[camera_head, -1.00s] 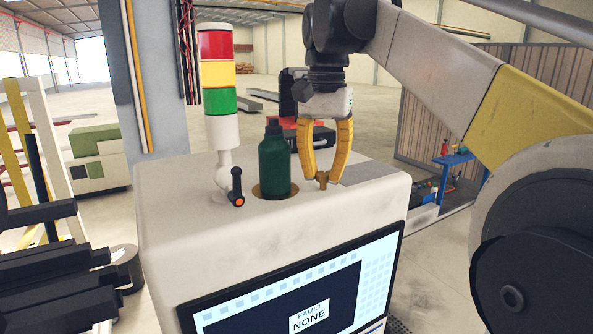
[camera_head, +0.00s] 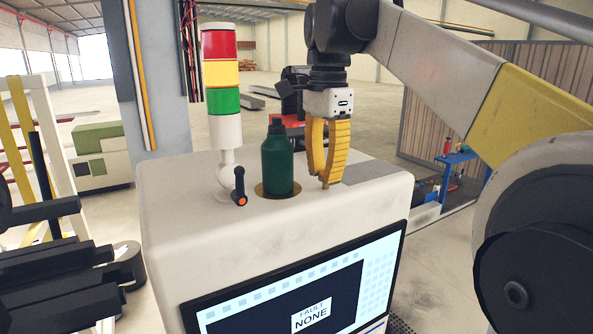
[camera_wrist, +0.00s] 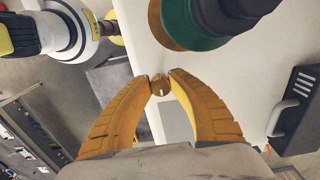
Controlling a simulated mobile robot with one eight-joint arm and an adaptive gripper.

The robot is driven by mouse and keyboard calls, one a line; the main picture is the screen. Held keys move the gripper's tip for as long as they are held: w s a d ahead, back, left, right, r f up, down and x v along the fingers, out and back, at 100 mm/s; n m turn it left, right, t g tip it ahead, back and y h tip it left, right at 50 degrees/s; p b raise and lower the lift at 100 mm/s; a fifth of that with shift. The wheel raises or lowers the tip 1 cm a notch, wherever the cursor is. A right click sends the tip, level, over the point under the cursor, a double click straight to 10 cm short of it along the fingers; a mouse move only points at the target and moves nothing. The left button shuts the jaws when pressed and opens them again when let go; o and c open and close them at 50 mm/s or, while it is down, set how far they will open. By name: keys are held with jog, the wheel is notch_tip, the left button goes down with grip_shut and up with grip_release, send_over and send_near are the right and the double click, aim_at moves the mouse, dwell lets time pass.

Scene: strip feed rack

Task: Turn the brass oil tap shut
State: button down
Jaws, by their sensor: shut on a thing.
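The brass oil tap (camera_wrist: 160,87) shows in the wrist view as a small round brass knob with a pale line on its top. My gripper (camera_wrist: 161,78) is shut on it, with one yellow finger touching each side. In the head view my gripper (camera_head: 325,182) points straight down at the top of the white cabinet, and its fingers hide nearly all of the tap. The green bottle (camera_head: 277,165) stands upright just left of my gripper, in a brass-coloured ring; it also shows in the wrist view (camera_wrist: 196,22).
A signal tower (camera_head: 222,80) and a black lever with an orange end (camera_head: 239,187) stand left of the bottle on the white cabinet (camera_head: 200,245). The screen on its front (camera_head: 345,275) reads "FAULT NONE". A grey plate (camera_head: 372,172) lies right of my gripper.

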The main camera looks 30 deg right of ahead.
dwell(0.5)
jog(key=c, duration=1.2)
grip_release()
notch_tip(320, 180, up, 12)
